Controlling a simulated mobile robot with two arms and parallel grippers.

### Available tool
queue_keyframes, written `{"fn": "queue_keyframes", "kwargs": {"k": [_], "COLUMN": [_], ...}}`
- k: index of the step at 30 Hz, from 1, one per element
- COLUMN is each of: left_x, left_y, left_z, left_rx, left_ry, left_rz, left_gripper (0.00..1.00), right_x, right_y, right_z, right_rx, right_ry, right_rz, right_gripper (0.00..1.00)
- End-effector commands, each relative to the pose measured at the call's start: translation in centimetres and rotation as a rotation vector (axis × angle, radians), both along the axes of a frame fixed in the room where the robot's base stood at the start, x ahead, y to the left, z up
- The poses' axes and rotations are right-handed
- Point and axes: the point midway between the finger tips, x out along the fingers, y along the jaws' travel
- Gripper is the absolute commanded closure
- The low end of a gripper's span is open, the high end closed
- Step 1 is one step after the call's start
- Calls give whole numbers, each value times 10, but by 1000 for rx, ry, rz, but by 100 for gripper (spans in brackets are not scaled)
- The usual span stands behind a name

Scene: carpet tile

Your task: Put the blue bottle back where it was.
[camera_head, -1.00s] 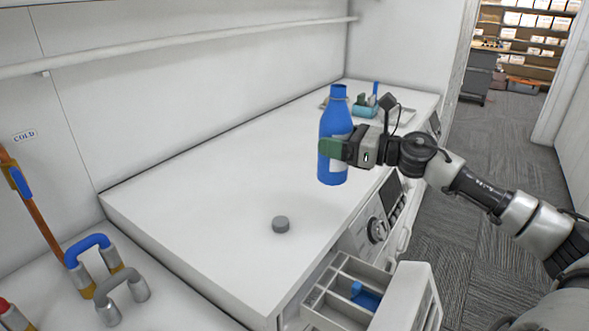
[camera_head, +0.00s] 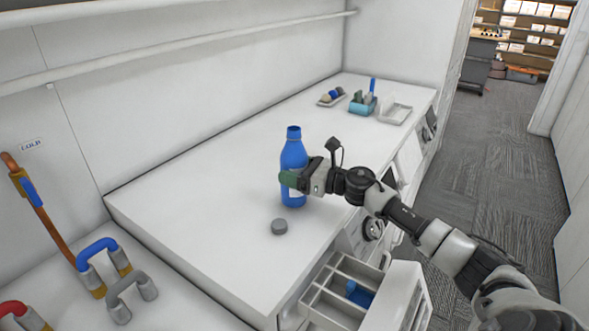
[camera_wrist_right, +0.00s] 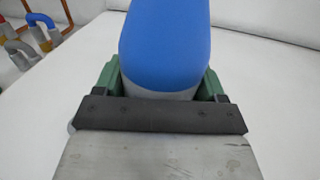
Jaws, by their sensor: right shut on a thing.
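The blue bottle (camera_head: 293,155) is upright over the white machine top, just behind a small grey cap (camera_head: 279,227). My right gripper (camera_head: 291,181) comes in from the right and is shut around the lower half of the bottle. In the right wrist view the bottle (camera_wrist_right: 165,45) stands between the green finger pads. I cannot tell for certain whether its base touches the surface. My left gripper is not in view.
An open detergent drawer (camera_head: 345,290) with a blue insert juts out at the front. A teal holder (camera_head: 362,106), a small tray of balls (camera_head: 332,98) and a white tray (camera_head: 396,114) stand at the far end. Pipes with blue and red handles are at left. The middle top is clear.

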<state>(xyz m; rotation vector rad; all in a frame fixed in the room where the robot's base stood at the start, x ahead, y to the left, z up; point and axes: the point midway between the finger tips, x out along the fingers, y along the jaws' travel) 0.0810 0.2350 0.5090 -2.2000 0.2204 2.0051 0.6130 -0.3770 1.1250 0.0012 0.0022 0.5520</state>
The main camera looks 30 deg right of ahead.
Motion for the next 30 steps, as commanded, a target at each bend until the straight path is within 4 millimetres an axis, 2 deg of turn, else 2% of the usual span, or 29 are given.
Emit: {"fn": "queue_keyframes", "kwargs": {"k": [14,15,19,30], "left_x": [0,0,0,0], "left_y": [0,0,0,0], "left_z": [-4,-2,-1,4], "left_rx": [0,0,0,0], "left_ry": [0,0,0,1], "left_rz": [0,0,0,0], "left_gripper": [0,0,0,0], "right_x": [0,0,0,0], "right_y": [-1,-1,-1,-1], "right_z": [-9,-9,-9,-3], "right_rx": [0,-1,0,0], "right_ry": [-5,-3,-1,-1], "right_rz": [-1,-1,-1,-1], "right_gripper": [69,23,4,4]}}
